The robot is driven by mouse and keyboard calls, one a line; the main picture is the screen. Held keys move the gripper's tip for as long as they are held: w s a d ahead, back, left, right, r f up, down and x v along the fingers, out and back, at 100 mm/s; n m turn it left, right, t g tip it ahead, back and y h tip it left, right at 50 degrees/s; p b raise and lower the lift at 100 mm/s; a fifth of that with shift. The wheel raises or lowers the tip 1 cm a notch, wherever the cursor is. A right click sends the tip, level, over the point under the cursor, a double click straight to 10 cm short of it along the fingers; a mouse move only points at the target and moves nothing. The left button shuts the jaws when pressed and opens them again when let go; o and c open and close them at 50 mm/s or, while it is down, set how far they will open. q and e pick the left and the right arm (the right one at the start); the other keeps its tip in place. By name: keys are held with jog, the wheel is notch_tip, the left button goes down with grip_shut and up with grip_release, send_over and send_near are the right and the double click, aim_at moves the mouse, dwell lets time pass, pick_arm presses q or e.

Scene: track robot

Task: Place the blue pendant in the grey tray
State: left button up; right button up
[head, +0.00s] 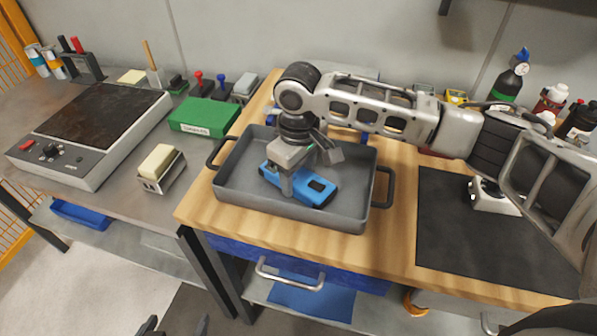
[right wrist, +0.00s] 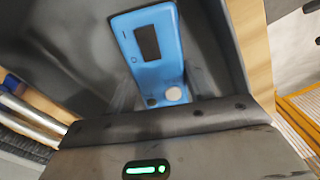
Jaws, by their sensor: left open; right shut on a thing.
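The blue pendant (head: 318,188), with a dark screen, is inside the walls of the grey tray (head: 342,216). It lies roughly flat at the tray floor; I cannot tell if it touches. My right gripper (head: 288,182) reaches down from above and is shut on the pendant, hiding part of it. In the right wrist view, the pendant (right wrist: 171,72) extends away from the gripper, with the grey tray wall (right wrist: 215,40) beside it. My left gripper (head: 175,326) shows only as dark fingertips at the bottom edge of the head view, apart and empty, away from the tray.
The tray stands on a wooden bench with a black mat (head: 455,235) to its right. Bottles (head: 508,82) stand at the back right. A green box (head: 204,116) and a butter-coloured block in a holder (head: 158,165) are on the left bench, near a hotplate (head: 95,125).

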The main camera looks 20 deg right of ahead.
aim_at(298, 177)
jog(key=o, duration=1.1)
jog(key=shift+o, duration=0.2)
jog(key=shift+r, duration=0.3)
notch_tip(298, 177, up, 12)
jog(key=shift+f, duration=0.15)
jog(key=shift+f, duration=0.1)
